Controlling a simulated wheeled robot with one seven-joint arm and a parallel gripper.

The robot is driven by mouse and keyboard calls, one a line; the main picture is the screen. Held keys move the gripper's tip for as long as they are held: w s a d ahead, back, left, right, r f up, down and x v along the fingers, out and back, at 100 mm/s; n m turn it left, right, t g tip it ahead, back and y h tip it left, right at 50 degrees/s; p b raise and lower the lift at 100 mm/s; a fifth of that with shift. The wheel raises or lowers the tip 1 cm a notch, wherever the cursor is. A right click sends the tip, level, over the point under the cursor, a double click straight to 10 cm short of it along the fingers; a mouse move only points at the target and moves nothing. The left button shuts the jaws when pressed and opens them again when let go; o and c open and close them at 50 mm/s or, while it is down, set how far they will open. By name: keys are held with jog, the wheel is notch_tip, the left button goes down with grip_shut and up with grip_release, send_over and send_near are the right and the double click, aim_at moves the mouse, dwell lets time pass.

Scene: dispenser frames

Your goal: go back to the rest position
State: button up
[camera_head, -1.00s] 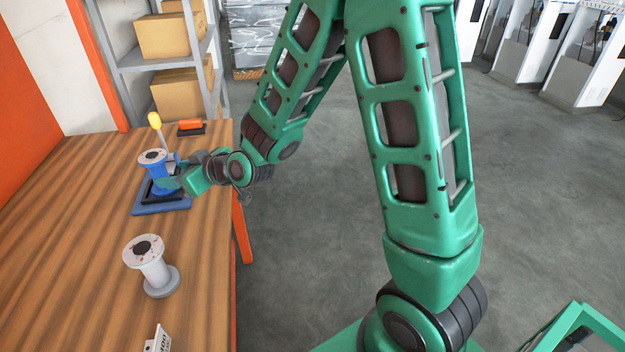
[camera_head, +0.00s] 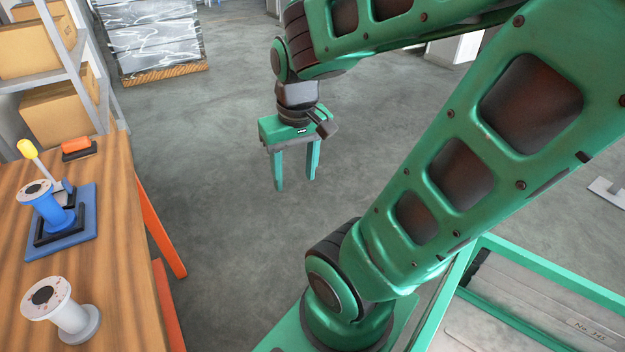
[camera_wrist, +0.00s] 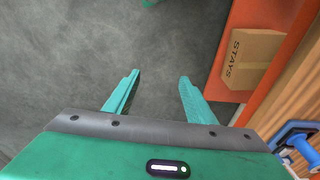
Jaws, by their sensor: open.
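My gripper (camera_head: 295,186) hangs over the bare floor to the right of the workbench, fingers pointing down. It is open and nothing is between the fingers, as the wrist view (camera_wrist: 151,84) also shows. It is well apart from the bench and everything on it. My arm is bent high above my base.
The wooden bench (camera_head: 112,235) holds a blue spool (camera_head: 52,212) on a blue dispenser base (camera_head: 84,228), a grey-white spool (camera_head: 72,318) and an orange-topped item (camera_head: 76,147). A shelf with boxes (camera_head: 62,110) stands behind. The floor (camera_head: 215,240) is clear.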

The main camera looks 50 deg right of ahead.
jog(key=s+m+g, duration=0.1)
jog(key=s, duration=0.5)
jog(key=shift+r+m+y, duration=0.4)
jog(key=shift+r, duration=0.05)
jog(key=shift+d, duration=0.1)
jog(key=shift+w+f, duration=0.25)
jog(key=shift+w, duration=0.35)
